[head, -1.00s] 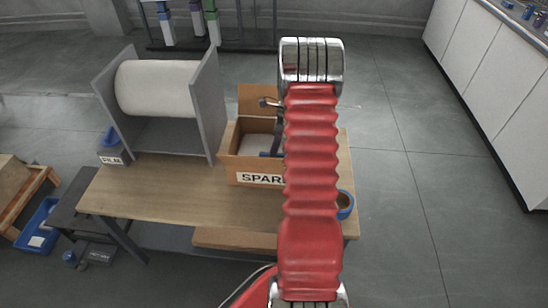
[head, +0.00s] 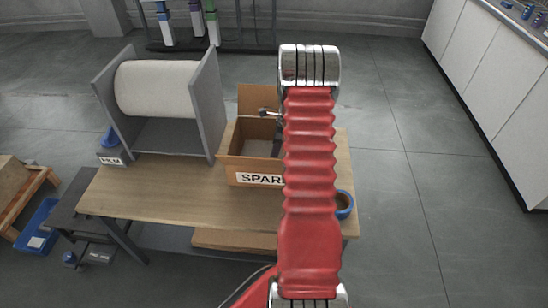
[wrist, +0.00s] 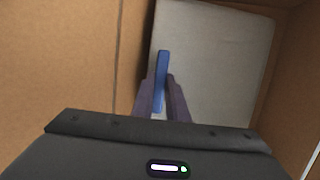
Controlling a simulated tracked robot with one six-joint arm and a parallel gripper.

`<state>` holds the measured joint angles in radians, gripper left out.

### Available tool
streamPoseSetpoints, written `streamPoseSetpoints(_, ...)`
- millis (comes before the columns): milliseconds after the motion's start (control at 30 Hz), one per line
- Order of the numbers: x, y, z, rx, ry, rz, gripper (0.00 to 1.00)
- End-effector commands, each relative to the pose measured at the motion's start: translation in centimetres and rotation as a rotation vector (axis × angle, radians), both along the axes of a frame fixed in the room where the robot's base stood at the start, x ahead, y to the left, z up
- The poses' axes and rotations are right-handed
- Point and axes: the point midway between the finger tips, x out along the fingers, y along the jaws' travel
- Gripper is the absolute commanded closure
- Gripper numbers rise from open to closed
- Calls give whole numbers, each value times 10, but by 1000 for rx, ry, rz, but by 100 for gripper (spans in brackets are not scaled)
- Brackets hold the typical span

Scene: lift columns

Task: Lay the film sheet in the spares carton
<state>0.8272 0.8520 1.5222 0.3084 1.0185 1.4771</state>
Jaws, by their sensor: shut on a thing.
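The spares carton (head: 235,172) is an open brown box on the wooden table, with its back flap up. My gripper (wrist: 161,82) points down into it and is shut on a blue strip on the film sheet. The film sheet (wrist: 220,65) is a pale grey-white panel between the carton walls in the wrist view. I cannot tell whether its underside touches the carton floor.
A large white roll (head: 155,88) stands between grey side plates on the table's left, with a small labelled FILM box (head: 112,158) beside it. A blue tape roll (head: 344,205) lies at the table's right edge. The table front (head: 180,190) is clear.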

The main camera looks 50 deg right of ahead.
Motion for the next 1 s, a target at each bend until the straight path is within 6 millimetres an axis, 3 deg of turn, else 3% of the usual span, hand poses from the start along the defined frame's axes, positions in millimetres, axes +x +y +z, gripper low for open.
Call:
streamPoseSetpoints(33,0,0,-1,1,1,0,100)
streamPoseSetpoints(67,0,0,-1,0,0,0,85)
streamPoseSetpoints(300,0,0,-1,0,0,1,68)
streamPoseSetpoints(667,0,-1,3,-1,-1,1,68)
streamPoseSetpoints(1000,-1,-16,46,-3,-3,0,68)
